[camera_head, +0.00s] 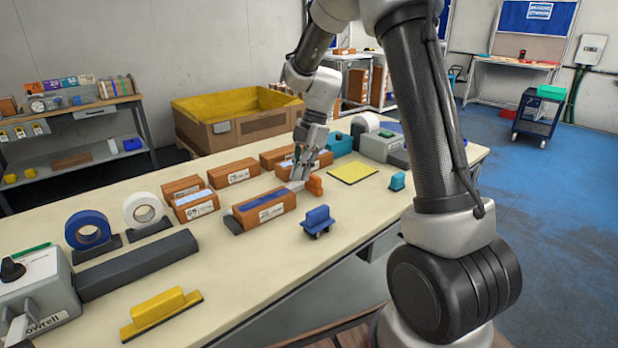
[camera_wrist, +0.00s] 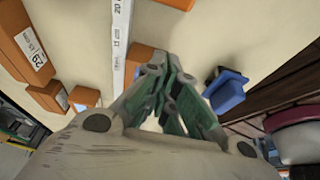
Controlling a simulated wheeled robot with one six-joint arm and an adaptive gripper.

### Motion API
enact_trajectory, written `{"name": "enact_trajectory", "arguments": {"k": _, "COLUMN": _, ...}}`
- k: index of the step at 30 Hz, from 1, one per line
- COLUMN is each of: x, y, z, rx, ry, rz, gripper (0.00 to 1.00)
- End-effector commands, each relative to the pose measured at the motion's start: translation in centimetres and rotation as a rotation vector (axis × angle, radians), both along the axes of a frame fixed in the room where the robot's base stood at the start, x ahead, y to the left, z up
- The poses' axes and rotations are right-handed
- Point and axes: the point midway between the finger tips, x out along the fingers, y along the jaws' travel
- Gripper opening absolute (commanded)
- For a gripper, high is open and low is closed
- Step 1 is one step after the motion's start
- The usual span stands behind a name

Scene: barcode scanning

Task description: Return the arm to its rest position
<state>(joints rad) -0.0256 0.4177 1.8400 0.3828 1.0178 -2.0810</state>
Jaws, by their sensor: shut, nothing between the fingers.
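My gripper (camera_head: 297,177) is at the end of my raised arm, over the middle of the table in the head view. It points down towards the tabletop, close to several orange-brown boxes. In the wrist view my gripper (camera_wrist: 172,100) shows its fingers drawn together with nothing between them. A box with a blue top and a white label (camera_head: 265,211) lies on the table just in front of it. Whether the fingertips touch anything on the table cannot be told.
The table (camera_head: 330,222) also carries a blue stamp-like block (camera_head: 317,219), a yellow block (camera_head: 160,307), tape rolls (camera_head: 88,230) and a yellow pad (camera_head: 352,173). A large yellow-lined crate (camera_head: 196,134) stands behind it. Blue floor (camera_head: 555,220) is open at the right.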

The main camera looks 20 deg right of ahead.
Motion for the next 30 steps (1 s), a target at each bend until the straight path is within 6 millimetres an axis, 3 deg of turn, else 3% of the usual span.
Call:
{"name": "enact_trajectory", "arguments": {"k": 3, "x": 0.4, "y": -1.1, "z": 3.0, "rx": 0.0, "ry": -0.005, "rz": -0.005, "gripper": 0.0}}
{"name": "enact_trajectory", "arguments": {"k": 9, "x": 0.7, "y": -2.2, "z": 6.4, "rx": 0.001, "ry": -0.002, "rz": -0.003, "gripper": 0.0}}
{"name": "enact_trajectory", "arguments": {"k": 20, "x": 0.8, "y": -2.6, "z": 7.7, "rx": -0.005, "ry": 0.019, "rz": -0.06, "gripper": 0.0}}
{"name": "enact_trajectory", "arguments": {"k": 25, "x": 0.7, "y": -3.2, "z": 6.9, "rx": -0.064, "ry": 0.118, "rz": -0.393, "gripper": 0.0}}
{"name": "enact_trajectory", "arguments": {"k": 27, "x": -0.7, "y": -3.8, "z": 5.6, "rx": -0.116, "ry": 0.198, "rz": -0.589, "gripper": 0.0}}
{"name": "enact_trajectory", "arguments": {"k": 30, "x": -3.6, "y": -4.8, "z": 5.7, "rx": -0.188, "ry": 0.264, "rz": -0.875, "gripper": 0.0}}
